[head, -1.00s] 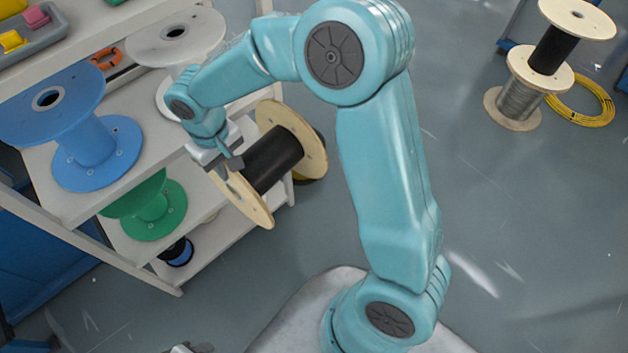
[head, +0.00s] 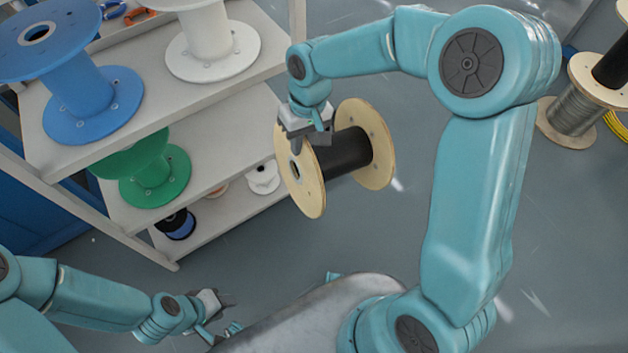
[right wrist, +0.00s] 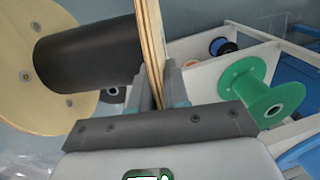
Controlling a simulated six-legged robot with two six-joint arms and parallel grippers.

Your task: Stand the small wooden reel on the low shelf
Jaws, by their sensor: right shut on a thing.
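The small wooden reel (head: 378,130) has pale round flanges and a black winding. My right gripper (head: 308,142) is shut on the rim of its near flange and holds it in the air, tilted, right of the shelf unit. In the right wrist view, the flange (right wrist: 153,45) stands edge-on between the fingers (right wrist: 160,95), with the black winding to its left. The low shelf (head: 222,228) is the bottom board of the white rack. My left gripper (head: 222,305) is empty at the lower left; its finger opening is unclear.
A green reel (head: 155,170) stands on the middle shelf. Blue (head: 85,100) and white (head: 210,45) reels stand on top. More reels (head: 580,110) stand on the floor at right.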

